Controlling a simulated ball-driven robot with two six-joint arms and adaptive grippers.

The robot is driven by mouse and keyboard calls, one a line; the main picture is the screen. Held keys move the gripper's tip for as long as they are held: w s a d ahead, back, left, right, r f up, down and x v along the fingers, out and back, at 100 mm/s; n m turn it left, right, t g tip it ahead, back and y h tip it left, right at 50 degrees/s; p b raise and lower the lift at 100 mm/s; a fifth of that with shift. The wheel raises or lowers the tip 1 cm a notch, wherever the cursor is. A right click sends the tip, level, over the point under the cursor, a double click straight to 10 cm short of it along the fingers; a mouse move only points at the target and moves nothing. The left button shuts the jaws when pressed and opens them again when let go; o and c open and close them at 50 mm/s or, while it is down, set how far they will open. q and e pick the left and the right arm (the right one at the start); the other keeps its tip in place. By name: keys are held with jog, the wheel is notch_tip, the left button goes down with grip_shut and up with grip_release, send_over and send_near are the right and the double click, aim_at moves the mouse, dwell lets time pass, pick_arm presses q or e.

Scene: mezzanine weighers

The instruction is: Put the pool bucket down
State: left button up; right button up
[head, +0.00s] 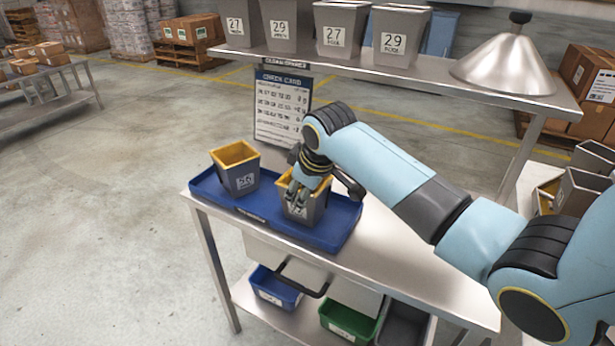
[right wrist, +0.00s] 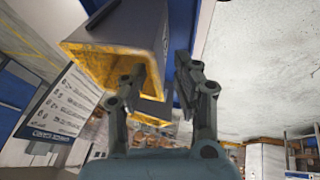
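A dark grey bucket with a yellow inside (head: 318,204) stands at the right end of the blue tray (head: 225,205), upright as far as I can tell. Its front label is mostly hidden by my right gripper (head: 297,196), so I cannot read its name. In the right wrist view the bucket's yellow rim (right wrist: 95,62) reaches between my right gripper's fingers (right wrist: 160,88). The fingers are apart, one over the rim and one beyond the outer wall, with a gap visible. A similar bucket labelled 56 (head: 236,170) stands at the tray's left end. My left gripper is out of view.
A check card (head: 282,105) stands behind the tray. The metal bench (head: 385,245) is bare to the right. Several grey numbered buckets (head: 343,30) and a metal cone (head: 507,63) sit on the upper shelf. Blue (head: 274,287) and green (head: 348,322) bins stand below.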

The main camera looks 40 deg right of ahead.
jog(key=v, duration=0.7)
jog(key=shift+s+r, duration=0.15)
jog(key=shift+r, duration=0.15)
